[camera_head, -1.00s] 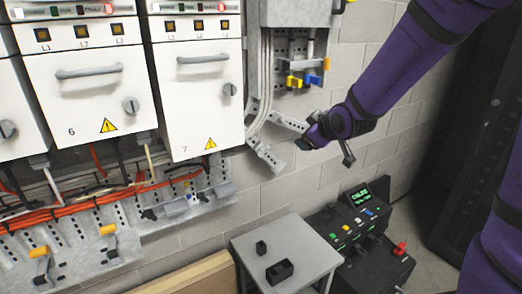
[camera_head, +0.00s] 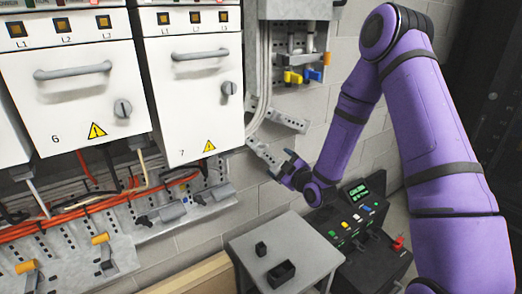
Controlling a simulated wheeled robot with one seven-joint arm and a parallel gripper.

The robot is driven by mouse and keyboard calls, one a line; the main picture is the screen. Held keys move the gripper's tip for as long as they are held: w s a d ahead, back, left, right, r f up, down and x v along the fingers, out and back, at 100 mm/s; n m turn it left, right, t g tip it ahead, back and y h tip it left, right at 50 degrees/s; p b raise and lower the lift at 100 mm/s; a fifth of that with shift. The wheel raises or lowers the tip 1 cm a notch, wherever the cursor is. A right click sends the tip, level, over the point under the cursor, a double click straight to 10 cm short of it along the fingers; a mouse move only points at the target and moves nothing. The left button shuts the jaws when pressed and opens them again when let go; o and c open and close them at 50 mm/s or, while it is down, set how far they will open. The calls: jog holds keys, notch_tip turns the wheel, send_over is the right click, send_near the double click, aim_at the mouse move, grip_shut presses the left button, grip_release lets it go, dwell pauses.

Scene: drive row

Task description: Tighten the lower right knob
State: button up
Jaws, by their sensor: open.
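Several knobs are in view, and I cannot tell for sure which is the lower right one. Drawer 7 has a round grey knob (camera_head: 229,87) at its right side, and drawer 6 has a similar knob (camera_head: 123,108). My gripper (camera_head: 281,167) is open, at the end of my purple arm. It is in front of the wall, right of the rail and below drawer 7, apart from the knobs. Its jaws look small and nothing shows between them.
A grey table (camera_head: 300,247) with two small black boxes stands below my gripper. A black console (camera_head: 375,243) with a green screen and coloured buttons is right of it. Orange cables (camera_head: 80,213) run along the rail. Yellow and blue handles (camera_head: 302,76) hang under a grey box.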

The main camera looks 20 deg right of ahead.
aim_at(264, 151)
jog(key=x, duration=1)
jog(key=shift+w+a+f, duration=0.1)
jog(key=shift+w+a, duration=0.05)
jog(key=shift+w, duration=0.25)
jog(key=c, duration=0.9)
